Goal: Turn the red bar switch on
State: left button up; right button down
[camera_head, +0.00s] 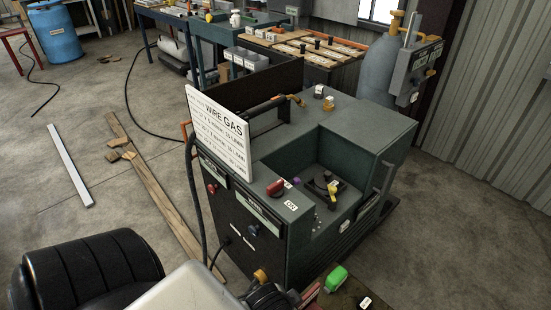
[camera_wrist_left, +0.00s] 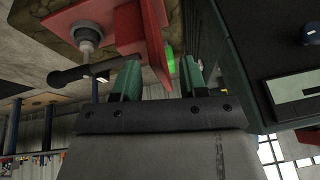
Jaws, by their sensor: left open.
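A red switch knob (camera_head: 275,188) sits on top of the dark green welding machine (camera_head: 365,135), beside a small white "ON" label (camera_head: 290,206). A second red knob (camera_head: 211,188) is on the machine's front panel; I cannot tell which is the bar switch. In the left wrist view, my left gripper (camera_wrist_left: 158,74) has its two green fingers apart, with no object clearly held. A red bracket (camera_wrist_left: 152,40) lies just beyond the fingers. Neither red knob is recognisable in the wrist view. My right gripper is not in view.
A white "WIRE GAS" sign (camera_head: 220,133) stands on the machine's left edge, with a dark hose beside it. A yellow-handled lever (camera_head: 333,188) is in the top recess. A green object (camera_head: 336,278) is low in front. Wooden planks (camera_head: 160,190) lie on the floor at left.

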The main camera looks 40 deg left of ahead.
pick_arm(q)
jog(key=w+d+r+m+t, duration=0.2)
jog(key=w+r+m+t, duration=0.5)
jog(key=w, duration=0.8)
jog(key=w+d+r+m+t+h, duration=0.4)
jog(key=w+r+m+t+h, duration=0.15)
jog(key=r, duration=0.55)
notch_tip(320, 180, up, 5)
jog(key=m+g+y+p, duration=0.1)
jog(key=m+g+y, duration=0.4)
jog(key=m+g, duration=1.5)
send_over(275, 183)
jog(key=m+t, duration=0.2)
jog(key=t, duration=0.1)
jog(key=shift+g, duration=0.25)
notch_tip(275, 183, down, 11)
jog(key=shift+d+r+p, duration=0.1)
jog(key=shift+r+p, duration=0.05)
jog(key=shift+p, duration=0.5)
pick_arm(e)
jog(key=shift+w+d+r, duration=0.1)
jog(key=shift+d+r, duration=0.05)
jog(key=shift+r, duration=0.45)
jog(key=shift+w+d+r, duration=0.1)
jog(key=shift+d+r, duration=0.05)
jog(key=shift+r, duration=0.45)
